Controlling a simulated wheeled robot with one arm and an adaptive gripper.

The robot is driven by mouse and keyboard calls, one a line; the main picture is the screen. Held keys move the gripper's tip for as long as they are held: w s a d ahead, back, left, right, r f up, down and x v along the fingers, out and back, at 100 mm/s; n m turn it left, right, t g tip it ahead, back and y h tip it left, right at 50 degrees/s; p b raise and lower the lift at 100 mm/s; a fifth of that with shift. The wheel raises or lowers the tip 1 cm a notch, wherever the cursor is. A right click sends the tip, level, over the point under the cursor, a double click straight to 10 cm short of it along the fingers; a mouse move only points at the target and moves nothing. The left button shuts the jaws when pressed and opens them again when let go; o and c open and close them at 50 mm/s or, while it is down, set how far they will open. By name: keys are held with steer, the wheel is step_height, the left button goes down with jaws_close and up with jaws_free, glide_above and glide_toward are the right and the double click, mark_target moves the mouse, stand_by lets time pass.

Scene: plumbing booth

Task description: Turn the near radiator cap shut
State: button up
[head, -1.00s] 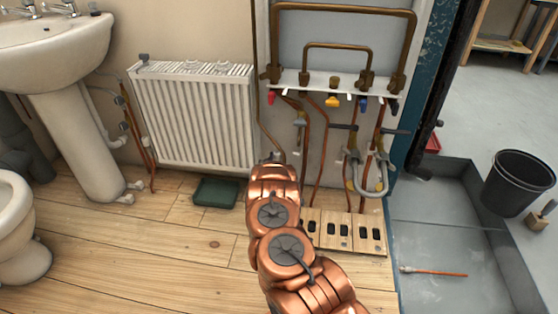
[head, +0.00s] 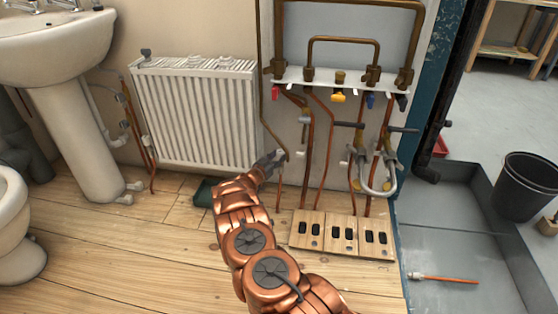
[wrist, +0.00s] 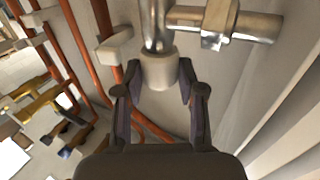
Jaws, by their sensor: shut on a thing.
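The near radiator cap (wrist: 158,71) is a pale, short cylinder on the end of a chrome valve (wrist: 212,22) in the wrist view. My gripper (wrist: 157,88) has one finger on each side of the cap and is shut on it. In the head view my gripper (head: 272,160) is at the lower right corner of the white radiator (head: 195,115), and the cap is too small or hidden to make out there. How far the cap is turned cannot be told.
Copper pipes (head: 318,150) with several coloured valve handles stand just right of my gripper. A washbasin pedestal (head: 88,150) stands to the left. Open wooden floor lies in front.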

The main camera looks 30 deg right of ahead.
steer(key=shift+d+m+g+h, duration=0.1)
steer(key=shift+m+g+h, duration=0.4)
steer(key=shift+g, duration=0.4)
steer(key=o, duration=0.9)
steer(key=shift+a+r, duration=0.1)
steer(key=shift+a, duration=0.45)
steer(key=v, duration=1.1)
steer(key=shift+s+r, duration=0.1)
steer(key=shift+s, duration=0.05)
